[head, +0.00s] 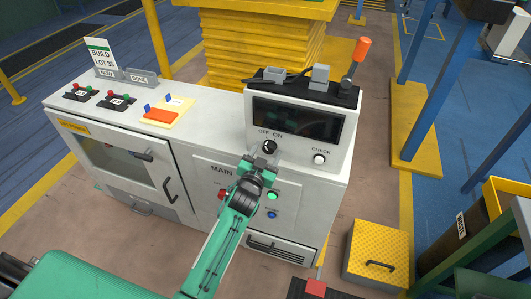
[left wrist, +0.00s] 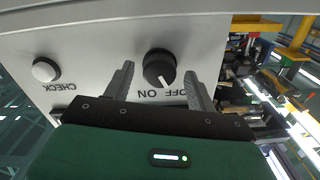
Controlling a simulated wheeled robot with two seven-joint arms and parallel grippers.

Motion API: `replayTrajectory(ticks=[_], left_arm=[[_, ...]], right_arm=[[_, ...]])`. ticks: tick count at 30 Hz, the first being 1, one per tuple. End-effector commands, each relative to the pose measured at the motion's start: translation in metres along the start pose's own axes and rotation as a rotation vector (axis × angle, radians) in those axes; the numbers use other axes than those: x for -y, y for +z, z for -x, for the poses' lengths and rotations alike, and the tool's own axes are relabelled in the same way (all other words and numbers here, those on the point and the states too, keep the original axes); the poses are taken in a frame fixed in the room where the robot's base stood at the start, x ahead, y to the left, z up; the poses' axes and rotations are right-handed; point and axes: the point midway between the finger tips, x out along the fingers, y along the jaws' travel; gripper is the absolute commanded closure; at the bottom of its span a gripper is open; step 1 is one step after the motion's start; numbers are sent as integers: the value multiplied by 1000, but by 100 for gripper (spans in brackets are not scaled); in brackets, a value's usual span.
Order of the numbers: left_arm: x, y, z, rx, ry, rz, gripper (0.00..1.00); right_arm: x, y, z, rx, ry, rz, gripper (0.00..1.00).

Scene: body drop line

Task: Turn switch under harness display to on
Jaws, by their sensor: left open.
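The switch is a round black knob (head: 269,147) under the dark harness display (head: 298,120) on the grey console, with OFF printed at its upper left and ON at its upper right. In the left wrist view the knob (left wrist: 159,66) appears upside down, and its white mark points toward the OFF side. My left gripper (head: 263,159) is open in front of the knob. In the left wrist view its fingers (left wrist: 159,76) stand on either side of the knob, with gaps showing. My right gripper is not in view.
A white CHECK button (head: 319,159) is to the right of the knob. Red, green and blue buttons (head: 272,196) sit on the MAIN panel below, partly behind my left arm. An orange-topped lever (head: 360,52) stands above the console. A yellow step (head: 377,251) is on the floor at right.

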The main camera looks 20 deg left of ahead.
Motion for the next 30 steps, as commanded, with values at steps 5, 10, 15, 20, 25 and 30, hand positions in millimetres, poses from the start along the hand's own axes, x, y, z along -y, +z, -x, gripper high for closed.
replayTrajectory(ticks=[5, 10, 15, 20, 25, 30], left_arm=[[0, 0, 0, 0, 0, 0, 56], [0, 0, 0, 0, 0, 0, 87], [0, 0, 0, 0, -1, -6, 87], [1, -1, 0, 0, -1, -40, 87], [1, -1, 0, 0, -1, -130, 87], [1, -1, 0, -1, -2, -265, 87]], right_arm=[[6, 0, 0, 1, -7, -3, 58], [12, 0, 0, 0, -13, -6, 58], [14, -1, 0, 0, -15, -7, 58], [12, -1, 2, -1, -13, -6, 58], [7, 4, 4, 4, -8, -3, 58], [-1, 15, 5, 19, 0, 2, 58]])
